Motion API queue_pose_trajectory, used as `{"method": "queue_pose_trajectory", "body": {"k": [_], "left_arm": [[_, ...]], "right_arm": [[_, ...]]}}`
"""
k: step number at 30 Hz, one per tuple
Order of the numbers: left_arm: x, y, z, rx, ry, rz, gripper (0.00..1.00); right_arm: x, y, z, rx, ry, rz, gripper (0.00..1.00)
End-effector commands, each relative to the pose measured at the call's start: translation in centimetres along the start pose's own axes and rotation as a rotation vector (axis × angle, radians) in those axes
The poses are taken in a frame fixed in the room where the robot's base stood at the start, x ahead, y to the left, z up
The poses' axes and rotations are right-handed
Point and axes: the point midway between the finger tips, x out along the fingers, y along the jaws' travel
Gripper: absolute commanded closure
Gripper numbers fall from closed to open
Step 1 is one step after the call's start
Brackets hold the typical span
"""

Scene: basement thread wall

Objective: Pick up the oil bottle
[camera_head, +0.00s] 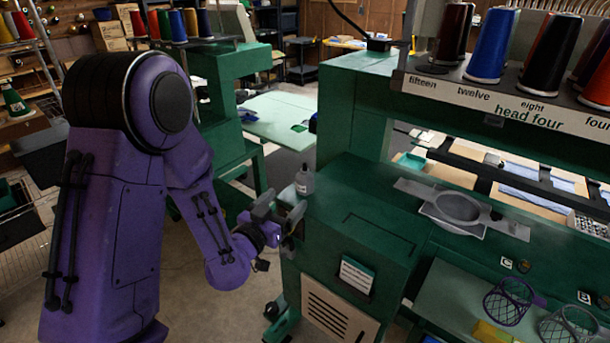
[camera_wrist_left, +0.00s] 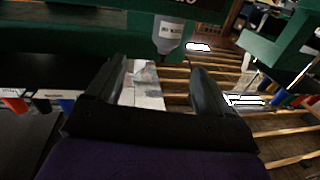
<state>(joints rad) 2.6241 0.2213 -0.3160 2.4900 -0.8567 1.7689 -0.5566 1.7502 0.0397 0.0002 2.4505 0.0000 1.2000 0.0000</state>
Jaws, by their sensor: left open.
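The oil bottle (camera_head: 305,181) is a small pale grey bottle with a label. My left gripper (camera_head: 284,213) is beside that corner, a little below and left of the bottle. In the left wrist view its two dark fingers (camera_wrist_left: 158,70) are spread with nothing between them, and the bottle is beyond the fingertips. My right gripper is in neither view.
The green machine (camera_head: 365,215) fills the middle, with a grey ring-shaped holder (camera_head: 458,208) to the right of the bottle. Thread cones (camera_head: 490,45) stand on a rack above. Wire baskets (camera_head: 508,302) are at lower right. Concrete floor is open at the machine's left.

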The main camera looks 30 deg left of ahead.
Motion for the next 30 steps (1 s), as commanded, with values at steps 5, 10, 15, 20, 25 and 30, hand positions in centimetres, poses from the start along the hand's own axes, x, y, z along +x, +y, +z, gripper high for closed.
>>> {"method": "queue_pose_trajectory", "body": {"k": [5, 10, 15, 20, 25, 30], "left_arm": [[1.5, -0.1, 0.9, 0.009, 0.018, 0.005, 0.19], [2.8, -0.3, 0.2, 0.003, 0.011, -0.002, 0.19], [5.0, -0.3, -0.2, 0.001, 0.006, -0.003, 0.19], [7.2, -0.9, -0.1, 0.0, 0.004, -0.004, 0.19], [9.9, -1.1, 0.2, 0.001, 0.005, -0.002, 0.19], [10.4, -1.1, 0.4, 0.001, 0.006, -0.002, 0.19]], "right_arm": [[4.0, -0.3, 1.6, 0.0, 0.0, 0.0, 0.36], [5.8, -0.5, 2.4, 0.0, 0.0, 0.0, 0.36], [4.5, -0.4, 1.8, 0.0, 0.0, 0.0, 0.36], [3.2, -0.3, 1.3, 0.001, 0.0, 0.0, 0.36], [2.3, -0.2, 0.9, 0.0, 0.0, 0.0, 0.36], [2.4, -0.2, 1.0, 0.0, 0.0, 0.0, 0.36]]}}
